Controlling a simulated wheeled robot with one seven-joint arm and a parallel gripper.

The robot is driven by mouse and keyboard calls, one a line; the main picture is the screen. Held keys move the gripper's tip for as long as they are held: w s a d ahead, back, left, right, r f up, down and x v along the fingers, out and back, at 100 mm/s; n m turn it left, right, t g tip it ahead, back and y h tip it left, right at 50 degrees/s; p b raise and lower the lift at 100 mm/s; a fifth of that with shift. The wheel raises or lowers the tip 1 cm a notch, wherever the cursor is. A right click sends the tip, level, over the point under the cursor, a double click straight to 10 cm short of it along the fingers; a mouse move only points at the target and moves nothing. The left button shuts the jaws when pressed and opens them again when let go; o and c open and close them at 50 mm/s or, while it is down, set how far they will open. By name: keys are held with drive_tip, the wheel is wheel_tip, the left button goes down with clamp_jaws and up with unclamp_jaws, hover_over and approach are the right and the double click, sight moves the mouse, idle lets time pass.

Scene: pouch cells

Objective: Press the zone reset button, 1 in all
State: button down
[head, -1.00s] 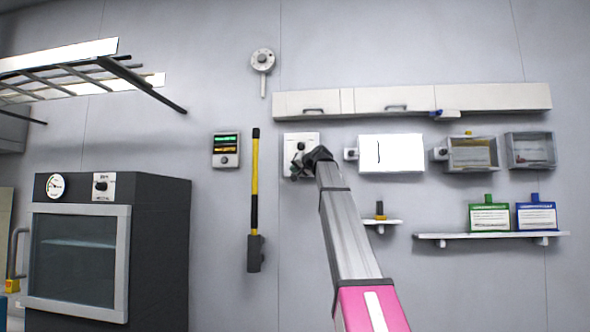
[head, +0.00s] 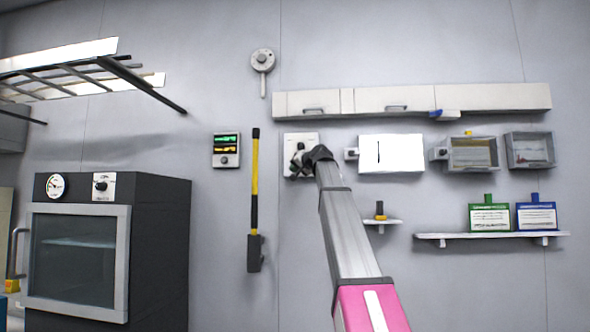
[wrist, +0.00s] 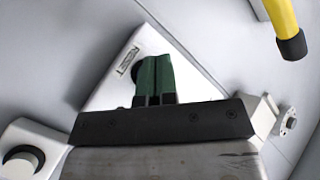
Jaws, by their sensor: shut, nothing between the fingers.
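A white wall plate (head: 311,138) is mounted right of the yellow-and-black pole, with a dark round button at its upper part. In the wrist view the plate (wrist: 109,88) appears tilted, with a short printed label that looks like "RESET". The dark button (wrist: 136,76) is beside the label, partly hidden by my fingers. My gripper (head: 297,165) is in front of the plate's lower part. In the wrist view my gripper's green fingers (wrist: 156,78) are shut together with nothing between them, over the plate beside the button. I cannot tell whether the tips touch it.
The yellow-and-black pole (head: 255,185) hangs to the left, beside a box with green and orange displays (head: 226,150). A white panel (head: 391,155) is close on the right. A long cabinet (head: 380,101) runs above. A dark oven (head: 110,245) stands at lower left.

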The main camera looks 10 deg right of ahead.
drive_tip(key=s, duration=0.1)
drive_tip(key=s+a, duration=0.1)
drive_tip(key=s, duration=0.2)
drive_tip(key=shift+s+a, duration=0.25)
drive_tip(key=shift+s, duration=0.15)
idle(0.7)
wheel_tip(320, 180, down, 39)
drive_tip(key=g+h, duration=0.3)
drive_tip(key=g, duration=0.2)
drive_tip(key=s+f+g+h, duration=0.15)
drive_tip(key=s+f, duration=0.25)
drive_tip(key=f, duration=0.8)
drive_tip(key=s+f+g, duration=0.2)
drive_tip(key=s+f, duration=0.2)
drive_tip(key=f, duration=0.8)
drive_tip(key=s+f+n+g+h, duration=0.2)
drive_tip(key=s+f+g, duration=0.4)
drive_tip(key=s+f, duration=2.1)
drive_tip(key=shift+d+f+h, duration=0.15)
drive_tip(key=shift+f+h, duration=0.3)
drive_tip(key=shift+f, duration=0.15)
